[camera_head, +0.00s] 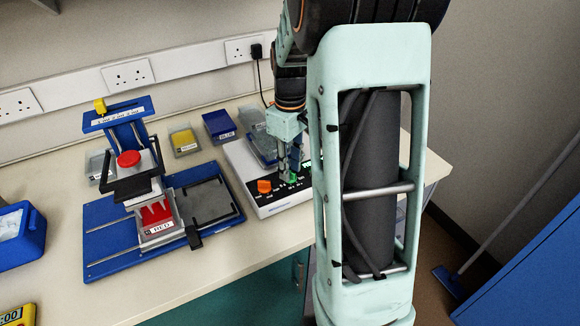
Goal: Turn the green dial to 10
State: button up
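The green dial (292,179) is on the black panel of a white device (262,198) on the bench. My gripper (291,172) points down right at the green dial, with its fingers on or very close to it. The fingers partly hide the dial, and its pointer and the scale figures are too small to read. I cannot tell whether the fingers grip the dial. An orange dial (264,186) sits to the left on the same panel.
A blue pipetting stand (110,240) with a red knob (129,158) and a red-labelled tray (157,228) stands left of the device. Yellow (184,141) and blue (219,127) trays are behind. A blue box (20,238) is far left. The front bench (230,255) is clear.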

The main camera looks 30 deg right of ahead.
jog(key=shift+f, duration=0.25)
grip_shut()
jog(key=shift+m, duration=0.4)
jog(key=m, duration=0.4)
jog(key=shift+m, duration=0.3)
jog(key=m, duration=0.4)
jog(key=shift+p, duration=0.3)
jog(key=shift+m, duration=0.3)
